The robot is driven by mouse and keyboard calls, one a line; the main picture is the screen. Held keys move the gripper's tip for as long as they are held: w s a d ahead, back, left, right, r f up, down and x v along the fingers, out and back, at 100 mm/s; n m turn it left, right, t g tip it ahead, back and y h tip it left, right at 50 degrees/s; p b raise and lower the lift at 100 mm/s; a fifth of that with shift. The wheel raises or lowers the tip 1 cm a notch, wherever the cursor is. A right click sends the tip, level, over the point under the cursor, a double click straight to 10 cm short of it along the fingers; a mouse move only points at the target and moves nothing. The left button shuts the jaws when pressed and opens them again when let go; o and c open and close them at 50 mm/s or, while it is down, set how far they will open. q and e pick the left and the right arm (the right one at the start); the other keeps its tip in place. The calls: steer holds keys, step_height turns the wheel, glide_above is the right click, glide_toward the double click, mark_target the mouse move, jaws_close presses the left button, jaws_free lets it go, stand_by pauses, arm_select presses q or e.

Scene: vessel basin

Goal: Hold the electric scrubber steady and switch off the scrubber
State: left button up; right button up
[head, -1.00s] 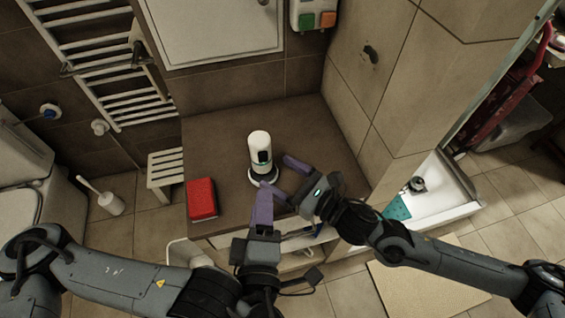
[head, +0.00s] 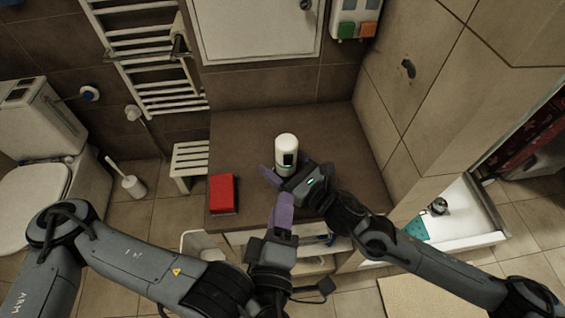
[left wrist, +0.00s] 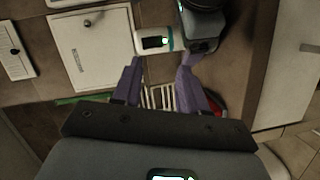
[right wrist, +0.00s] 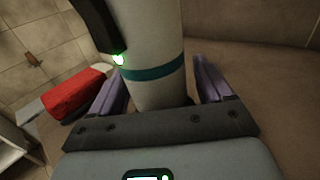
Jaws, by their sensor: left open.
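The white electric scrubber (head: 286,145) stands upright on the brown counter (head: 245,140). It has a dark panel, a teal band and a lit green spot, seen close in the right wrist view (right wrist: 148,40). My right gripper (head: 282,172) is low at the scrubber, with one purple finger on each side; small gaps seem to show, so it looks open. My left gripper (head: 283,205) is open and empty in front of the counter, below the right one. In the left wrist view the scrubber (left wrist: 152,42) lies just beyond its fingertips, its dark panel facing this camera.
A red box (head: 223,193) lies on the counter left of the scrubber. The tiled wall (head: 385,130) bounds the counter on the right. A white stool (head: 190,160) and a toilet brush (head: 132,185) stand to the left. The counter behind the scrubber is clear.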

steer(key=c, duration=1.2)
arm_select(q)
steer(key=shift+w+d, duration=0.1)
steer(key=c, duration=0.5)
steer(key=shift+w+d+r+h, duration=0.15)
steer(key=shift+d+r+h, duration=0.05)
steer(key=shift+d+h, duration=0.2)
steer(key=shift+c, duration=0.9)
steer(key=d+m+h, duration=0.1)
steer(key=d, duration=0.1)
steer(key=w+d+r+g+h, duration=0.1)
steer(key=d+h, duration=0.1)
steer(key=w+d+m+g+h, duration=0.1)
steer(key=d, duration=0.1)
steer(key=shift+w+d+r+m, duration=0.25)
steer(key=shift+d+r+m, duration=0.05)
steer(key=shift+d, duration=0.1)
jaws_close()
steer(key=s+a+r+n+g+y, duration=0.2)
steer(key=a+r+n+g+y, duration=0.3)
steer(key=r+n+g+y, duration=0.2)
steer(key=shift+r+n+g, duration=0.8)
steer(key=shift+r+g, duration=0.45)
steer(key=shift+g, duration=0.05)
steer(key=shift+a, duration=0.1)
